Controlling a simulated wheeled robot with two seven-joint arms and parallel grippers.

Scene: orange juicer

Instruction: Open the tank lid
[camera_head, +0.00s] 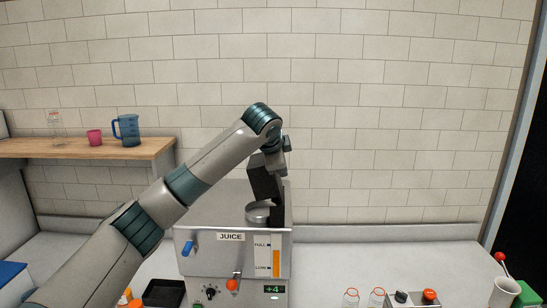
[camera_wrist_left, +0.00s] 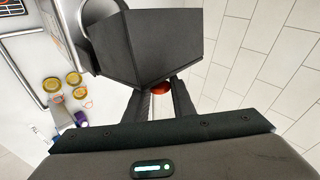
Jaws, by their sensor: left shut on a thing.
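The juicer (camera_head: 232,262) is a grey metal box with a JUICE label, standing on the counter. The round silver tank lid (camera_head: 257,212) is at its top, partly behind my left gripper (camera_head: 279,212). I cannot tell whether the lid is seated or raised. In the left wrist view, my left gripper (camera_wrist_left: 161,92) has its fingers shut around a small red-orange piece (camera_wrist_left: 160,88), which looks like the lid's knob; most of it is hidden. My right gripper is not in view.
A wooden shelf (camera_head: 90,148) holds a blue jug (camera_head: 127,130).

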